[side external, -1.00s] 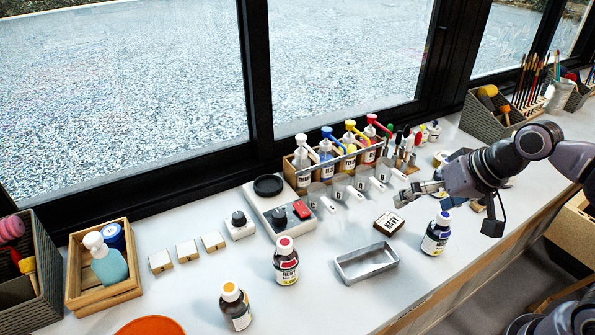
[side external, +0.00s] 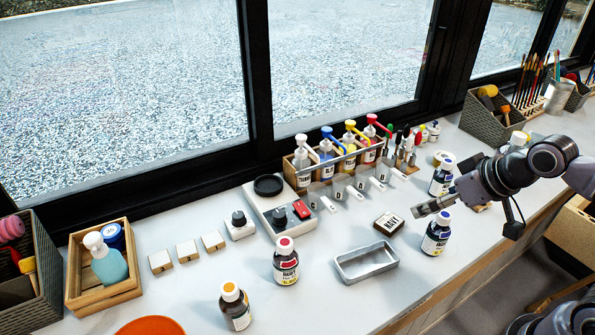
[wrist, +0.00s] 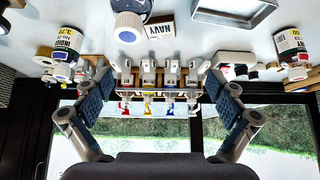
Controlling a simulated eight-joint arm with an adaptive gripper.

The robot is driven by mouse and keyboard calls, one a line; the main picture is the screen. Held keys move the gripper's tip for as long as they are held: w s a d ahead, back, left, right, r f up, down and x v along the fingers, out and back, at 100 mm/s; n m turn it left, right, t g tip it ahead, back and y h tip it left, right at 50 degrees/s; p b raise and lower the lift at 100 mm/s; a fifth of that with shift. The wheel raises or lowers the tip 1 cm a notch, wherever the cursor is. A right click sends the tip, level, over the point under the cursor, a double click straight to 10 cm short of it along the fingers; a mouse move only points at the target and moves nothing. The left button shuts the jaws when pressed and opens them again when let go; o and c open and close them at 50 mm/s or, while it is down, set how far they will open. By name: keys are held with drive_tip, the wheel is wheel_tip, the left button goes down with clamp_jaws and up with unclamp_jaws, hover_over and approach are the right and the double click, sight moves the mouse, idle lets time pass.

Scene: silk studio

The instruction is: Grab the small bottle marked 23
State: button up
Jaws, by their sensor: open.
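No number 23 is legible on any bottle, so I cannot tell which one it is. A blue-and-white-capped bottle (side external: 435,236) stands upright on the bench at right. A similar bottle (side external: 441,178) stands behind it. A red-capped bottle (side external: 286,262) and an orange-capped bottle (side external: 235,308) stand at front centre. My gripper (side external: 424,208) is open and empty, close to the front blue-capped bottle's top; contact is unclear. In the wrist view my gripper's fingers (wrist: 158,88) are spread wide. A labelled bottle (wrist: 66,46) shows at left, another (wrist: 290,46) at right.
A metal tray (side external: 340,274) and a NAVY block (side external: 389,223) lie left of my gripper. A wooden rack (side external: 291,174) of pump bottles stands along the window. A scale (side external: 258,208) and wooden crate (side external: 72,270) are further left.

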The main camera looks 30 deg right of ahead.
sight(440, 222)
drive_tip(key=shift+c, duration=1)
drive_tip(key=shift+d+f+m+g+h, duration=0.75)
drive_tip(key=shift+f+m, duration=0.7)
drive_tip(key=shift+m, duration=0.4)
drive_tip(key=shift+d+f+m+g+h, duration=0.5)
drive_tip(key=shift+d+f+m+g, duration=0.3)
drive_tip(key=shift+f+m, duration=0.85)
drive_tip(key=shift+d+f+m+g+h, duration=0.75)
drive_tip(key=shift+f+m, duration=0.5)
drive_tip(key=shift+m, duration=0.75)
drive_tip(key=c, duration=1.4)
drive_tip(key=shift+c, duration=0.2)
